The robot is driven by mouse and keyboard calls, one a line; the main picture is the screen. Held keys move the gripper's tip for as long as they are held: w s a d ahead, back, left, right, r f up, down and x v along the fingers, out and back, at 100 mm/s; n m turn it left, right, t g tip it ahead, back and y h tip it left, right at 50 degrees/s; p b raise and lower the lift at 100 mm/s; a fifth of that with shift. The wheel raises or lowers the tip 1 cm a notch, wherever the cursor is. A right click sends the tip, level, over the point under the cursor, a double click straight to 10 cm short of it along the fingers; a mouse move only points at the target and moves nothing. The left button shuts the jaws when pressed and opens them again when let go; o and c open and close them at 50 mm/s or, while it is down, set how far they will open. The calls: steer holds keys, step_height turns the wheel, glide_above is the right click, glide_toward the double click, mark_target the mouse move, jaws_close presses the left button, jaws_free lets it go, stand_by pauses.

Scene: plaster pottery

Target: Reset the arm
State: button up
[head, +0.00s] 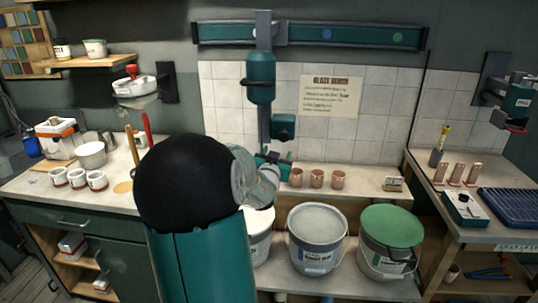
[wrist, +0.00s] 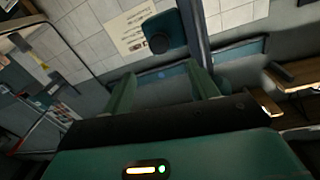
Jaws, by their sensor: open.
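My gripper (wrist: 161,80) shows in the wrist view with its two green fingers apart and nothing between them. Beyond the fingers are the tiled wall and a teal wall-mounted device, tilted in the picture. In the head view my gripper (head: 272,160) is small and partly hidden behind my arm, in front of the back shelf. My arm's black joint and teal link fill the lower middle of that view.
Copper-coloured cups (head: 317,178) stand on the back shelf, right of my gripper. Below are a grey-topped bucket (head: 317,232) and a green-topped bucket (head: 390,238). White cups (head: 77,178) stand on the left counter. A teal device (head: 261,78) hangs above.

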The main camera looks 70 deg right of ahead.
steer(key=shift+w, duration=0.1)
steer(key=w+a+n+t+y, duration=0.4)
steer(key=w+a+t+y, duration=0.1)
steer(key=w+a, duration=0.95)
steer(key=w+a+n+t+y, duration=0.4)
steer(key=w+a, duration=0.5)
steer(key=a, duration=0.5)
steer(key=s+a+n+g+y, duration=0.15)
steer(key=a+n+y, duration=0.5)
steer(key=a, duration=1.55)
steer(key=s+a+f+n+g+y, duration=0.1)
steer(key=s+a+n+g+y, duration=0.1)
steer(key=s+a, duration=0.7)
steer(key=a+n+g, duration=0.1)
steer(key=a+n, duration=0.1)
steer(key=shift+s+a+f, duration=0.15)
steer(key=shift+a+f, duration=0.05)
steer(key=shift+a, duration=0.2)
steer(key=shift+g+y, duration=0.25)
